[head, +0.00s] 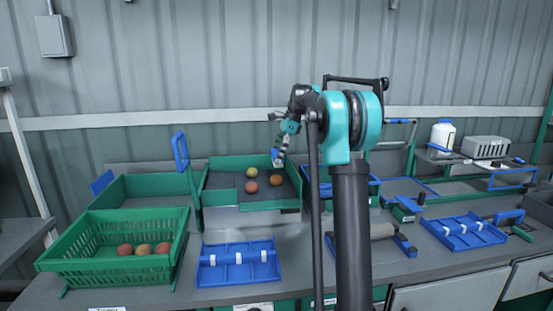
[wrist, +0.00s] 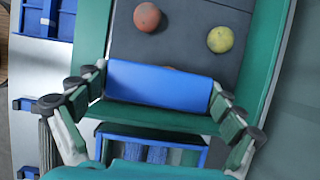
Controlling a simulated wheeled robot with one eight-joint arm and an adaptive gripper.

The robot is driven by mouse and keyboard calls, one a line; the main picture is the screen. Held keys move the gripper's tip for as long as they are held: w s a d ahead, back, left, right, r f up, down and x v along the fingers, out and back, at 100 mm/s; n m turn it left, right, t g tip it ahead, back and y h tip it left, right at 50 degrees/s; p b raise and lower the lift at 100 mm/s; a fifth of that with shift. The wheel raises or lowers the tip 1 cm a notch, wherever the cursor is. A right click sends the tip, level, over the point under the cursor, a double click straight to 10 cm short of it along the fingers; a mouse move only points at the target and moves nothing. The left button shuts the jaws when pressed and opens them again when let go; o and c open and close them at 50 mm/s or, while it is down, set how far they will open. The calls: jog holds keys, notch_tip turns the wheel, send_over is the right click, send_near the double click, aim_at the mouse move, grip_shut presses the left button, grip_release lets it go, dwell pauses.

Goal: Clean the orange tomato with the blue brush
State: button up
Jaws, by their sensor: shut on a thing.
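My gripper (wrist: 160,92) is shut on the blue brush (wrist: 160,82), whose wide blue block spans between the fingers in the wrist view. In the head view my gripper (head: 280,150) points down over the green-walled tray, with a small blue part of the brush (head: 275,154) showing. The orange tomato (head: 276,180) lies on the grey tray floor, right of the other two tomatoes and just below the gripper in the picture. In the wrist view the brush hides nearly all of it. I cannot tell whether the brush touches it.
A yellow tomato (head: 252,173) and a red tomato (head: 251,187) lie left of the orange one. The tray's green wall (head: 225,207) surrounds them. A green basket (head: 105,262) with several tomatoes stands front left. A blue rack (head: 240,272) lies in front of the tray.

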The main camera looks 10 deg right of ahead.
send_over(277, 179)
jog(key=w, duration=0.2)
jog(key=shift+f, duration=2.7)
jog(key=shift+f, duration=0.4)
jog(key=shift+s, duration=1.1)
jog(key=shift+c, duration=0.6)
jog(key=shift+w, duration=0.1)
jog(key=shift+w, duration=2.1)
jog(key=shift+s, duration=0.15)
jog(key=shift+s+a, duration=0.1)
jog(key=shift+s, duration=1.9)
